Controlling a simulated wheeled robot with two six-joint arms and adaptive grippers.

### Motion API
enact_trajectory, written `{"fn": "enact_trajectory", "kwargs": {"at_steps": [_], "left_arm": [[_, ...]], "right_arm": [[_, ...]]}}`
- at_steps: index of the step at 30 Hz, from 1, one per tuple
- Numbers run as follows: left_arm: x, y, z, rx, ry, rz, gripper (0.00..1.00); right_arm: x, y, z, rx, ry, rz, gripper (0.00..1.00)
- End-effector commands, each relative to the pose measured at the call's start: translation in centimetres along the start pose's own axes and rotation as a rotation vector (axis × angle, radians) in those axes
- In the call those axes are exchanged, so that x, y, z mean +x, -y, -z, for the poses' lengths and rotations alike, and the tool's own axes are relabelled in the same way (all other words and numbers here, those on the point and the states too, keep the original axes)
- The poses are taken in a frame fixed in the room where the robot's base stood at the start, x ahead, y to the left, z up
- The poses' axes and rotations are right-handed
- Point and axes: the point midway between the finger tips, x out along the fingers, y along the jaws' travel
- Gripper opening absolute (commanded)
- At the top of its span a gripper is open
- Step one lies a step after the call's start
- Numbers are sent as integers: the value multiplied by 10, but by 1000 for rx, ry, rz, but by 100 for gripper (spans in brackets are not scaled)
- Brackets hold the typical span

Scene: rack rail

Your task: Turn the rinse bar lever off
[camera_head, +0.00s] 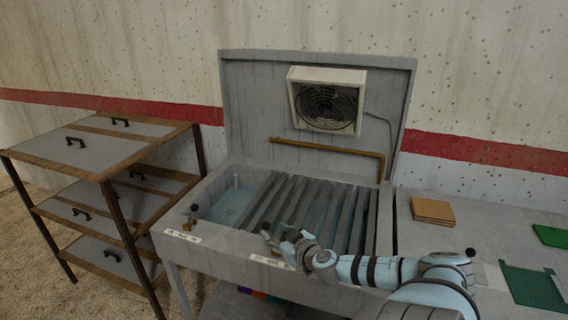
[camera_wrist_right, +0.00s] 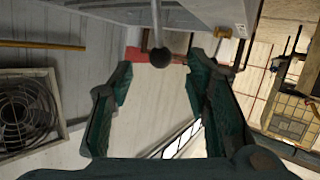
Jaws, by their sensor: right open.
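A lever (camera_wrist_right: 158,25) with a round dark knob (camera_wrist_right: 160,57) shows in the right wrist view, the knob lying between my spread fingertips. My right gripper (camera_wrist_right: 160,66) is open, with a visible gap on each side of the knob. In the head view my right gripper (camera_head: 275,236) is at the front rim of the grey sink unit (camera_head: 230,255) and hides most of this lever. A second lever (camera_head: 193,214) with a dark knob and brass base stands at the front left. Labels (camera_head: 182,237) sit below; I cannot read them. My left gripper is not in view.
A brass pipe (camera_head: 330,145) runs along the backboard under a boxed fan (camera_head: 326,101). Dark slats (camera_head: 300,205) span the water basin (camera_head: 226,203). A drawer rack (camera_head: 125,175) stands left. A tan block (camera_head: 432,210) and green boards (camera_head: 534,288) lie on the right counter.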

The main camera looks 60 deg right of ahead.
Motion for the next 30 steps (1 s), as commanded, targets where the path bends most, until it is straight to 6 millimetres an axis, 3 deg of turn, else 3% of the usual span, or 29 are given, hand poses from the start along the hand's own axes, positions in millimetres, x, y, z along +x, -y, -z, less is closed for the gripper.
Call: {"fn": "enact_trajectory", "kwargs": {"at_steps": [3, 9, 30], "left_arm": [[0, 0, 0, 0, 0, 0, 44], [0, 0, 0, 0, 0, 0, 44], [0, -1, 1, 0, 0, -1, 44]], "right_arm": [[-27, 2, 0, -9, 3, 8, 44], [-48, 1, 0, -2, 0, 3, 44], [-54, 0, -4, 8, 3, -17, 44]]}}
